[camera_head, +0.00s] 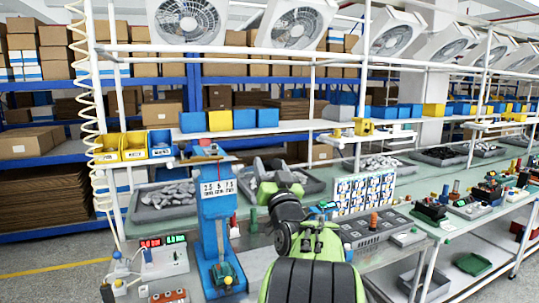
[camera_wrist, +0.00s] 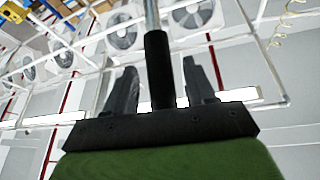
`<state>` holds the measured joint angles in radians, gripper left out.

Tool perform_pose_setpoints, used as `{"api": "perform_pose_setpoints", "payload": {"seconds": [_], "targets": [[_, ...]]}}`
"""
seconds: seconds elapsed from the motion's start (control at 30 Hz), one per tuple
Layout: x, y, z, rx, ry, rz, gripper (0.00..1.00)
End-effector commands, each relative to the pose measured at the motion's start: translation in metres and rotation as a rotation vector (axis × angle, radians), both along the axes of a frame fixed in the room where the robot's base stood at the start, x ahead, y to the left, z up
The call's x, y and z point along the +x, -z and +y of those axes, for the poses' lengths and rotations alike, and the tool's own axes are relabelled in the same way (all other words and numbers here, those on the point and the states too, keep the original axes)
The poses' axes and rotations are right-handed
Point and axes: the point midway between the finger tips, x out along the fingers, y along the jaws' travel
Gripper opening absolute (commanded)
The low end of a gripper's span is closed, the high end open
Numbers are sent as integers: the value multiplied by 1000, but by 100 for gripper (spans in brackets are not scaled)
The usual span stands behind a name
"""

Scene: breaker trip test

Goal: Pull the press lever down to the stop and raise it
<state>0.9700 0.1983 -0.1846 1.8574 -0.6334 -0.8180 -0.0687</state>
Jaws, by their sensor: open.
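The press (camera_head: 216,205) is a blue column with a white number plate, standing on the bench left of my arm in the head view. In the wrist view, a lever with a black grip (camera_wrist: 157,75) and a grey metal rod runs up between the two fingers of my gripper (camera_wrist: 160,85). The fingers stand apart, one on each side of the grip, with a visible gap on both sides. In the head view my own green and black arm covers part of the bench, and I cannot make out the lever or fingertips clearly there.
A control box (camera_head: 164,261) with buttons is left of the press. A card rack (camera_head: 364,192) and a grey panel (camera_head: 370,229) are to the right. Grey parts trays (camera_head: 165,212) and yellow bins (camera_head: 134,146) lie behind. White frame posts rise around the bench.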

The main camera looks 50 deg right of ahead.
Motion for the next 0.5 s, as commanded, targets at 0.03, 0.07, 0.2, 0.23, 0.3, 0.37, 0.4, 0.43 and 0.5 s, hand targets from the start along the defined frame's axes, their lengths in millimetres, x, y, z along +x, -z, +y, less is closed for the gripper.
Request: {"api": "perform_pose_setpoints", "payload": {"seconds": [0.03, 0.07, 0.2, 0.23, 0.3, 0.37, 0.4, 0.43, 0.5], "targets": [[4, -4, -2, 0, -1, -1, 55], [5, -3, -4, 0, -1, -1, 55], [7, -3, -5, 1, 0, -1, 55], [7, -2, -5, 1, 0, -1, 55], [7, -2, -5, 1, 0, -1, 55], [6, -2, -5, 1, 0, -1, 50], [6, -2, -5, 1, 0, -1, 44], [6, -2, -5, 1, 0, -1, 39], [6, -2, -5, 1, 0, -1, 29]]}}
